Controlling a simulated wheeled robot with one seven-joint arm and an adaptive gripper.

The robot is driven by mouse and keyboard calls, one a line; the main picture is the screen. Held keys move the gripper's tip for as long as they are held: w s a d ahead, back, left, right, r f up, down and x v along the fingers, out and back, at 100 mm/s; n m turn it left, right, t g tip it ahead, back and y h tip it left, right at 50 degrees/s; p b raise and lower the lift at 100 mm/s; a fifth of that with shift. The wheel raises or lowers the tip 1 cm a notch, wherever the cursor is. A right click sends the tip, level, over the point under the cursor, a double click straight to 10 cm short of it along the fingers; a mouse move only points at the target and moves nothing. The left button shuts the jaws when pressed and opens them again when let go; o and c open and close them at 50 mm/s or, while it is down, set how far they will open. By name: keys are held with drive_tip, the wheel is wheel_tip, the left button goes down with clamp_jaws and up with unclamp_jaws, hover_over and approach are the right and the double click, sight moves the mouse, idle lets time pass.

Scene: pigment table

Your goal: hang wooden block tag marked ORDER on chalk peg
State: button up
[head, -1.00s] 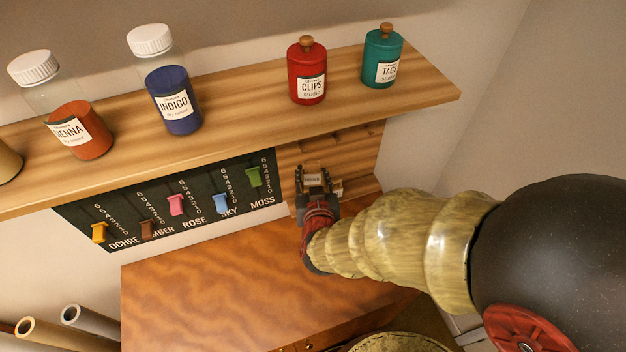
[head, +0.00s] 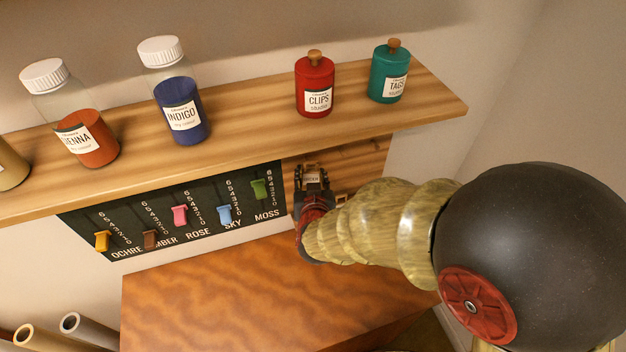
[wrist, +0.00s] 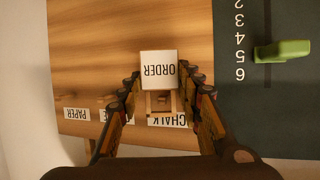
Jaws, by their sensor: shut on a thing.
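My gripper (wrist: 160,77) is shut on the wooden block tag (wrist: 158,67), a pale block with ORDER on its face, upside down in the wrist view. In the head view the tag (head: 312,178) shows small at the end of my gripper (head: 312,170), in front of the wooden peg board. A wooden loop (wrist: 150,103) adjoins the block, and a small peg-like piece (wrist: 161,103) shows within its outline. I cannot tell whether the loop is around that piece or in front of it. The CHALK label (wrist: 166,121) is just beyond, partly covered by the loop.
Beside CHALK are a partly hidden label and a PAPER label (wrist: 77,114) with small pegs. The dark slider panel (head: 170,215) with a green MOSS slider (head: 260,189) adjoins the board. A shelf (head: 240,135) with jars overhangs it. A wooden cabinet top (head: 240,290) lies below.

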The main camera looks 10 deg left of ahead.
drive_tip(key=shift+w+a, duration=0.35)
drive_tip(key=shift+w, duration=0.3)
drive_tip(key=shift+w+f+b, duration=0.15)
drive_tip(key=shift+f+b, duration=0.1)
drive_tip(key=shift+b, duration=0.15)
drive_tip(key=shift+a+f, duration=0.1)
drive_tip(key=shift+f, duration=0.1)
drive_tip(key=shift+c, duration=1.1)
drive_tip(key=o, duration=0.9)
drive_tip(key=shift+w, duration=0.1)
drive_tip(key=shift+o, duration=1.2)
drive_tip(key=shift+w+a+f, duration=0.1)
drive_tip(key=shift+w+f, duration=0.05)
drive_tip(key=shift+w, duration=0.2)
drive_tip(key=o, duration=0.3)
drive_tip(key=shift+w, duration=0.1)
